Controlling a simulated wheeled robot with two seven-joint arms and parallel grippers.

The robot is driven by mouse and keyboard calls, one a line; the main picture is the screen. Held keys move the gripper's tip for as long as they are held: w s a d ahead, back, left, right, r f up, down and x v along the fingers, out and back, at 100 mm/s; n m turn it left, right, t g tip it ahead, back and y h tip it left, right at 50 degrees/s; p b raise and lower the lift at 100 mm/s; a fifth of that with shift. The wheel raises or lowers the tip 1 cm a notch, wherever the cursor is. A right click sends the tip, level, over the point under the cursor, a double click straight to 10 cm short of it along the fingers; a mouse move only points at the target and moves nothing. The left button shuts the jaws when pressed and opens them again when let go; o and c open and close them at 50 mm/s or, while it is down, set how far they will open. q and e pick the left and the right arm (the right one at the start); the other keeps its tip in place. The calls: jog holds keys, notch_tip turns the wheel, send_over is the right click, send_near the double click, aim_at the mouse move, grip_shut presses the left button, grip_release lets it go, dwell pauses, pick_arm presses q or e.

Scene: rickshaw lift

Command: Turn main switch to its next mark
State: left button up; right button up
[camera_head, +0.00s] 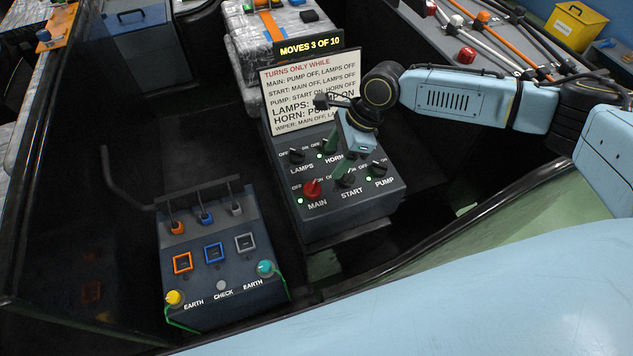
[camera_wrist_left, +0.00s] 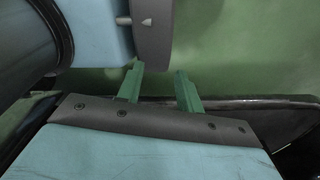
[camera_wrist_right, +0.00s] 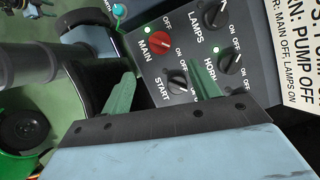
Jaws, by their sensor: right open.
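The main switch (camera_head: 312,189) is a red knob at the front left of the dark switch box (camera_head: 350,208). A green light is lit beside it. In the right wrist view the red knob (camera_wrist_right: 160,42) lies just beyond the fingers, between its OFF and ON marks; its exact pointing is hard to tell. My right gripper (camera_head: 338,158) is open above the box, over the start knob (camera_head: 346,180), behind and right of the main switch, holding nothing. It partly covers the back row. My left gripper (camera_wrist_left: 159,72) shows only in its wrist view, fingers apart and empty.
Black lamps (camera_head: 296,155) and pump (camera_head: 378,168) knobs flank my right gripper; green lights are lit by horn and pump. A rule sign (camera_head: 310,85) stands behind, under a "MOVES 3 OF 10" display (camera_head: 310,46). An earth/check box (camera_head: 222,290) stands front left.

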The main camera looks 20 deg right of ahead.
aim_at(315, 187)
jog(key=b+x, duration=0.2)
jog(key=x, duration=0.8)
jog(key=shift+a+f+b, duration=0.15)
jog(key=shift+f+b, duration=0.15)
jog(key=shift+f, duration=0.25)
pick_arm(q)
jog(key=f, duration=0.1)
jog(key=a+f, duration=0.1)
jog(key=shift+a+f, duration=0.25)
jog(key=shift+f, duration=0.15)
pick_arm(e)
jog(key=shift+f, duration=0.1)
jog(key=shift+c, duration=0.3)
